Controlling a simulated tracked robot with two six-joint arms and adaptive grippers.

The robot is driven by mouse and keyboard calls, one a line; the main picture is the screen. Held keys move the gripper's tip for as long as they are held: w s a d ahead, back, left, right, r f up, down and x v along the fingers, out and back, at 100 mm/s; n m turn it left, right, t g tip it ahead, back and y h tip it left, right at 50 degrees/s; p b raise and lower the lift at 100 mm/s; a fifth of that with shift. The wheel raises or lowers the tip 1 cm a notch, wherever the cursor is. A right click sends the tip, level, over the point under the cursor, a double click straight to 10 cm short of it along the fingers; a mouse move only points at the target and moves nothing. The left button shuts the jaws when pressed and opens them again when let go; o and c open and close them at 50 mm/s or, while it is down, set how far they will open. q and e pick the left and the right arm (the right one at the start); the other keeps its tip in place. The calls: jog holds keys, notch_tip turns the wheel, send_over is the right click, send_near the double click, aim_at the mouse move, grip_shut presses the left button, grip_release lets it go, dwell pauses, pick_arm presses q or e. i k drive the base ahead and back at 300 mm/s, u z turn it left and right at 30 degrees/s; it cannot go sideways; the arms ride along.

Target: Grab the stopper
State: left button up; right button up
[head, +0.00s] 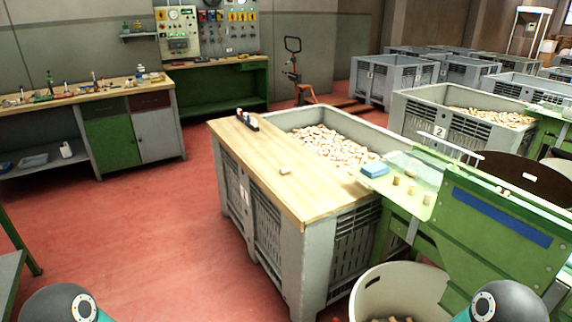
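A small pale stopper (285,170) lies alone on the wooden board (262,148) that covers the near part of a grey crate. Three more stoppers (396,181) stand in a row on the light plate of the green machine, right of the board. Many loose stoppers (335,148) fill the open part of the crate behind the board. Neither of my grippers is in view; only rounded dark parts of my arms show at the bottom left and bottom right.
A blue block (375,169) sits by the board's right edge. A dark rack with small items (247,120) stands at the board's far left. The green machine (500,235) and a pale bin (400,291) stand at right. Red floor (150,230) is clear at left.

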aim_at(286, 170)
jog(key=u, duration=0.45)
jog(key=i, duration=1.2)
jog(key=u, duration=0.4)
jog(key=i, duration=1)
jog(key=z, duration=0.45)
